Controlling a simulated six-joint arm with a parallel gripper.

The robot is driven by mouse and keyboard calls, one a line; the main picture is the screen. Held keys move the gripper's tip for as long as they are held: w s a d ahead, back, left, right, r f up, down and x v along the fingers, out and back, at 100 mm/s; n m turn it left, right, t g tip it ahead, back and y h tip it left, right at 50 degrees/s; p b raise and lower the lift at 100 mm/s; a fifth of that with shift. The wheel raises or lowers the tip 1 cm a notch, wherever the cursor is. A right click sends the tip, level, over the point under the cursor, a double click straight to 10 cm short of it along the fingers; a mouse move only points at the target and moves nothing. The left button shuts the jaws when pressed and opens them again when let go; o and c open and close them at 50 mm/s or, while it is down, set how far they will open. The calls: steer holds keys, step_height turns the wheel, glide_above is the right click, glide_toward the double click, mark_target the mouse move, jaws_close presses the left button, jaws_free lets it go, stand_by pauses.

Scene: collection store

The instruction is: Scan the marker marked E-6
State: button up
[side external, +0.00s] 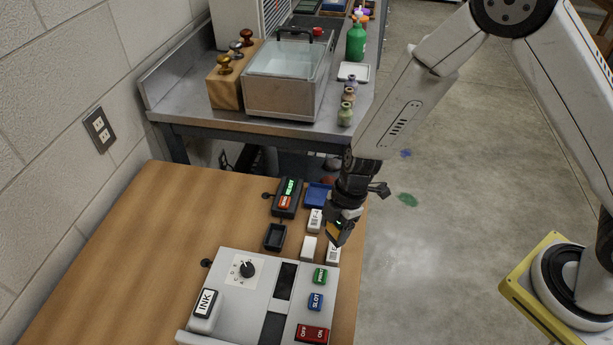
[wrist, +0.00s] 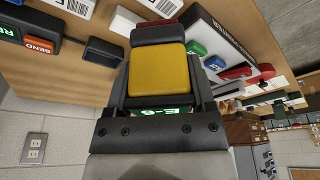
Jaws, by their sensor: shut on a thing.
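My gripper (side external: 341,231) is shut on a yellow-and-dark handheld scanner, held above the right side of the wooden table. In the wrist view, the scanner's yellow face (wrist: 157,70) is between my gripper's dark jaws (wrist: 158,75). A green-lit display shows below that face, partly covered; its characters look like E-6. White markers stand below: a barcoded one (side external: 315,221) behind the gripper, a plain-looking white one (side external: 308,248) to its left and another barcoded one (side external: 333,254) in front. In the wrist view, barcodes show on one marker (wrist: 78,5) at the top. Their printed names are not readable.
A black box (side external: 287,198) has a green READY screen and an orange SEND button. A blue tray (side external: 318,195) and a black tray (side external: 275,237) are nearby. A white machine (side external: 260,295) with a dial, INK block and coloured buttons fills the front. The table's left is clear.

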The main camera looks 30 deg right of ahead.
steer(key=shift+r, duration=1.4)
